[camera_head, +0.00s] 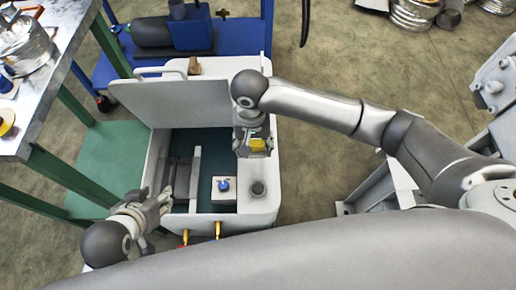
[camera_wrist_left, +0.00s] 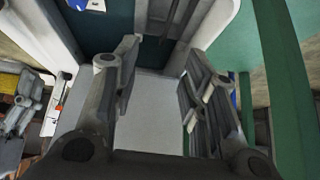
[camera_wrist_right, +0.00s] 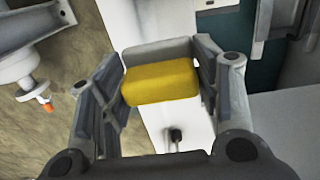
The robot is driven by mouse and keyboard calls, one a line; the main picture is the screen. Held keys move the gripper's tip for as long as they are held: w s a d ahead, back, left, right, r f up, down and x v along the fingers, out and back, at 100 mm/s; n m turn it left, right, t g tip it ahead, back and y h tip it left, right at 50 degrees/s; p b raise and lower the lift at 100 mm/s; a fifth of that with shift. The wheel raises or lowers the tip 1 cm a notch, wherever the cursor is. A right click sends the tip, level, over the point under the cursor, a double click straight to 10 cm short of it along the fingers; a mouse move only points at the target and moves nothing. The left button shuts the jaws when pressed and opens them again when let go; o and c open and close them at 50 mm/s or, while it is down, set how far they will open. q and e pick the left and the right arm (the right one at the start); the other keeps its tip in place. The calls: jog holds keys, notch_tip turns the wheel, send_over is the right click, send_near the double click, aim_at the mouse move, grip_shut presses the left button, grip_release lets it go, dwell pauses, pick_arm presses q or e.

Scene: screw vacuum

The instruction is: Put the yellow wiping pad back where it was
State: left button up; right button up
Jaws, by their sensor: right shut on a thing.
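The yellow wiping pad (camera_head: 260,144) is a rounded block with a pale grey layer on one side. My right gripper (camera_head: 254,150) is shut on it, above the right rim of the white open-topped machine (camera_head: 262,207). The right wrist view shows the yellow pad (camera_wrist_right: 162,83) between both fingers. The pad (camera_wrist_left: 9,83) also shows at the left edge of the left wrist view. My left gripper (camera_head: 160,203) is at the machine's front left edge. In the left wrist view its fingers (camera_wrist_left: 160,90) are apart, with a white surface behind the gap.
The machine's lid (camera_head: 185,102) stands raised at the back left. Inside are a grey rail (camera_head: 194,175) and a small white block with a blue knob (camera_head: 224,186). A black knob (camera_head: 258,188) sits on the right rim.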

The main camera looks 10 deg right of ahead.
aim_at(258, 142)
jog(key=f, duration=0.1)
jog(key=w+d+f+b, duration=0.1)
jog(key=w+f, duration=0.1)
jog(key=shift+w+d+f+b, duration=0.2)
jog(key=shift+d+f+b, duration=0.05)
jog(key=shift+b, duration=0.05)
jog(key=shift+w+d+f, duration=0.15)
jog(key=shift+w+f, duration=0.1)
jog(key=shift+f, duration=0.05)
notch_tip(258, 142, down, 3)
jog(key=shift+r+b, duration=0.1)
jog(key=shift+b, duration=0.95)
pick_arm(q)
jog(key=w+d+r+t+h, duration=0.1)
jog(key=w+d+r+t, duration=0.1)
jog(key=w+r+t, duration=0.3)
jog(key=w+d+r+t+h, duration=0.2)
jog(key=w+r+t, duration=0.3)
jog(key=r, duration=0.5)
jog(key=shift+w+d+r+m+t, duration=0.15)
jog(key=shift+w+d+m+t, duration=0.15)
jog(key=shift+d+t, duration=0.2)
jog(key=shift+f, duration=0.2)
pick_arm(e)
jog(key=shift+f, duration=0.2)
jog(key=o, duration=1)
pick_arm(q)
jog(key=shift+f, duration=0.1)
